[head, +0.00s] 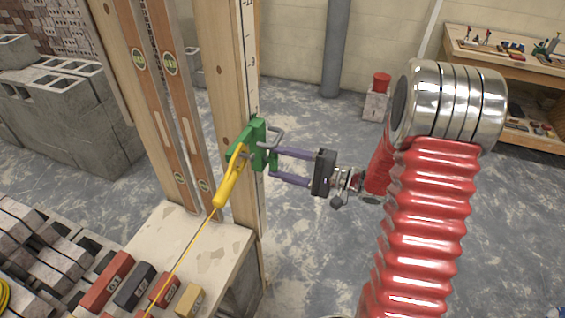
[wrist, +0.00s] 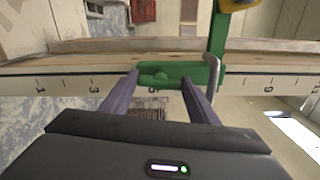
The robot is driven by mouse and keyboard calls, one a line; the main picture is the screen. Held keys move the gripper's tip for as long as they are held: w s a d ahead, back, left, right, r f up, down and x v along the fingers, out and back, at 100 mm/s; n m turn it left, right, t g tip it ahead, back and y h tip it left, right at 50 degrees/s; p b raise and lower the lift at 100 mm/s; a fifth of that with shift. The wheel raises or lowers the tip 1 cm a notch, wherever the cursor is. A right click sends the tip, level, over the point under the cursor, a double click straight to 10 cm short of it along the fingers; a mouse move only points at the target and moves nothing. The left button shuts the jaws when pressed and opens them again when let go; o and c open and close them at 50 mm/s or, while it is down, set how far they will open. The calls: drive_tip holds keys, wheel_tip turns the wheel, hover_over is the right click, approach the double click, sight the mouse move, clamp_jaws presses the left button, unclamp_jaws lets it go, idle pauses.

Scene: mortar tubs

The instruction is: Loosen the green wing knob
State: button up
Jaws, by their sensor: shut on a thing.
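A green clamp (head: 247,136) is fixed on the upright wooden post (head: 232,60). Its green wing knob (wrist: 166,78) lies between my two purple fingers in the wrist view. My gripper (head: 273,163) reaches the clamp from the right and is shut on the wing knob; the midpoint between its fingertips also shows in the wrist view (wrist: 160,80). In the head view the knob is small and partly hidden against the clamp. A bent grey metal bar (wrist: 212,72) passes close by the right finger in the wrist view.
A yellow line holder (head: 231,180) hangs on the clamp with a taut yellow string. Two spirit levels (head: 143,75) lean left of the post. Blocks and coloured bricks (head: 135,285) lie below left. A workbench (head: 490,48) stands far right. The floor right of the post is open.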

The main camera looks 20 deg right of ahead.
drive_tip(key=shift+s+a+f+n, duration=0.1)
drive_tip(key=shift+a+n, duration=0.05)
drive_tip(key=shift+n, duration=0.75)
drive_tip(key=o, duration=1)
drive_tip(key=shift+o, duration=0.2)
drive_tip(key=shift+d, duration=0.25)
drive_tip(key=v, duration=1.3)
drive_tip(key=shift+d, duration=0.2)
drive_tip(key=shift+s, duration=0.15)
